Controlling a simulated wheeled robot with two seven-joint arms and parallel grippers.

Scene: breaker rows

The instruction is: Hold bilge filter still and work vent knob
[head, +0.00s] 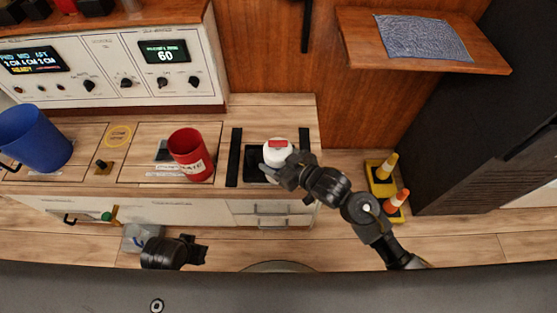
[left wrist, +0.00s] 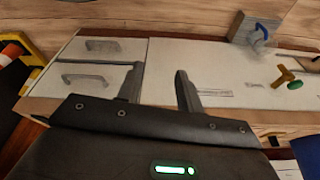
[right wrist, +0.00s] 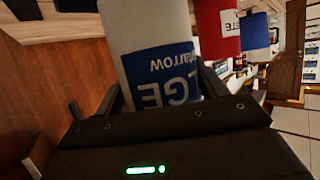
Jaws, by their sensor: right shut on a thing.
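The bilge filter (head: 277,153), a white canister with a red patch on top, stands upright in a dark holder on the counter. In the right wrist view the canister (right wrist: 148,35) shows a blue label. My right gripper (head: 283,172) is shut on it from its near right side. My left gripper (head: 205,252) is open and empty, low in front of the cabinet; its spread fingers show in the left wrist view (left wrist: 158,88). A brass fitting with a green knob (head: 107,216) is on the cabinet front, and in the left wrist view (left wrist: 294,85); I cannot read a vent label.
A red mug-like container (head: 190,155) and a blue one (head: 35,138) stand left of the filter. Drawers with handles (head: 270,209) are below the filter.

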